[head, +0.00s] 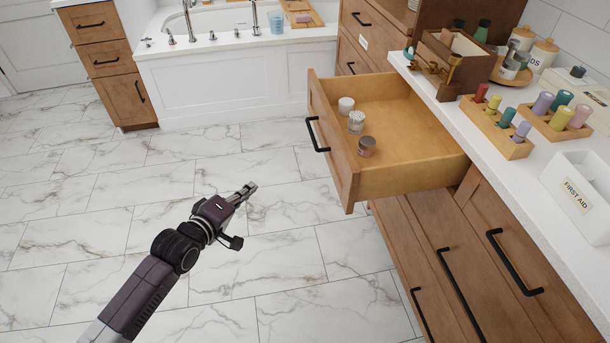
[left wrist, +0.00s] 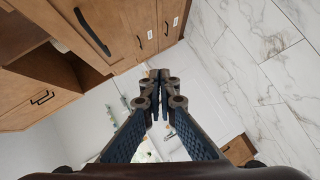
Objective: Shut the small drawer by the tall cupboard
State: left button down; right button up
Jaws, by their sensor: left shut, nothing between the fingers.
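The small wooden drawer (head: 333,150) is pulled open from the counter at the right in the head view. Its black bar handle (head: 316,135) faces left. Inside stand a white jar (head: 346,104), a jar of white swabs (head: 356,122) and a jar with a greyish lid (head: 367,146). My left gripper (head: 252,188) is shut and empty. It appears over the floor, left of the drawer front and apart from it. The left wrist view shows its closed fingers (left wrist: 160,76) with wooden fronts beyond. My right gripper is out of view.
The white counter (head: 500,170) holds peg-like coloured rolls in wooden racks (head: 495,125), a first aid box (head: 580,190) and canisters. Lower fronts with black handles (head: 462,290) sit below. A white tub (head: 235,85) stands behind. The marble floor (head: 130,190) is clear.

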pick_arm(q)
jog(key=s+d+r+n+t+h+b, duration=0.1)
jog(key=d+r+h+b, duration=0.2)
jog(key=d+r, duration=0.35)
jog(key=d+r+b+x, duration=0.1)
jog(key=d+b+x, duration=0.1)
jog(key=x, duration=0.9)
jog(key=shift+r, duration=0.25)
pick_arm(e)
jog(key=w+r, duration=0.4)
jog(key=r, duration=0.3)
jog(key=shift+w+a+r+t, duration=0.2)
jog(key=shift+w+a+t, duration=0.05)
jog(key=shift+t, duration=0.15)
pick_arm(q)
jog(key=shift+s+d, duration=0.15)
